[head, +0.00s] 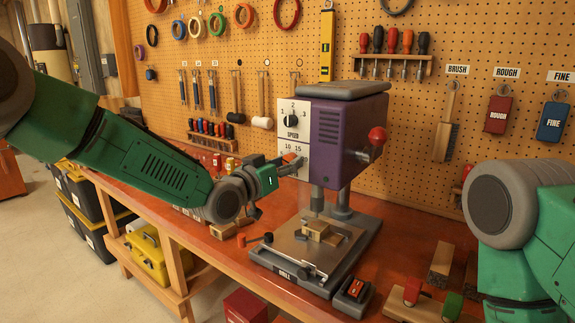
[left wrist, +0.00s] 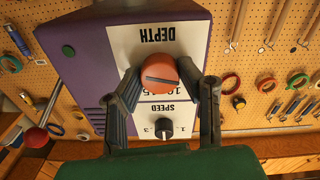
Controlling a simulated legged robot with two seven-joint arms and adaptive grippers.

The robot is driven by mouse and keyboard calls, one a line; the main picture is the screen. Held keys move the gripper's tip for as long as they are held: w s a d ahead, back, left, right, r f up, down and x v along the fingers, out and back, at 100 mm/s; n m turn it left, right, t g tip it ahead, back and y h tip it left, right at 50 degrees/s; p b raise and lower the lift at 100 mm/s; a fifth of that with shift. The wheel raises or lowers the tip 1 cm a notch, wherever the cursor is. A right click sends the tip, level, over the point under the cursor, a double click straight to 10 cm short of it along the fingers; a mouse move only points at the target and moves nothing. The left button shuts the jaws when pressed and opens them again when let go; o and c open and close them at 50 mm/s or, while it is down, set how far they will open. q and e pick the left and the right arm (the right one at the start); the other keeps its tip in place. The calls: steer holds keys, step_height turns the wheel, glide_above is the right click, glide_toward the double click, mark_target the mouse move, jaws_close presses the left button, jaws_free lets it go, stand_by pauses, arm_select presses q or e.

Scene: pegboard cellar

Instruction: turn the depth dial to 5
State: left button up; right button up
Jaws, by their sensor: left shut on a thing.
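The drill press (head: 335,128) has a purple head with a white front panel. The orange-red depth dial (left wrist: 159,76) sits under the word DEPTH, which looks upside down in the left wrist view. A dark line crosses its face, nearly level in that view. My left gripper (head: 291,166) is at the panel, its two fingers closed on opposite sides of the dial. In the head view the dial (head: 290,157) is partly hidden by the gripper. The marks 10 and 15 show above it there; the 5 mark is not readable. My right gripper is out of the frames.
The black speed knob (head: 291,121) is just above the depth dial in the head view. A red-knobbed handle (head: 377,136) sticks out on the head's right side. Wood pieces lie on the drill's base plate (head: 300,245). The pegboard (head: 215,60) behind holds tools.

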arm_select(q)
steer(key=shift+s+f, duration=0.1)
steer(key=shift+f, duration=0.45)
steer(key=o, duration=1)
steer(key=shift+o, duration=0.7)
steer(key=shift+r, duration=0.2)
steer(key=shift+r, duration=0.1)
steer(key=v, duration=1.2)
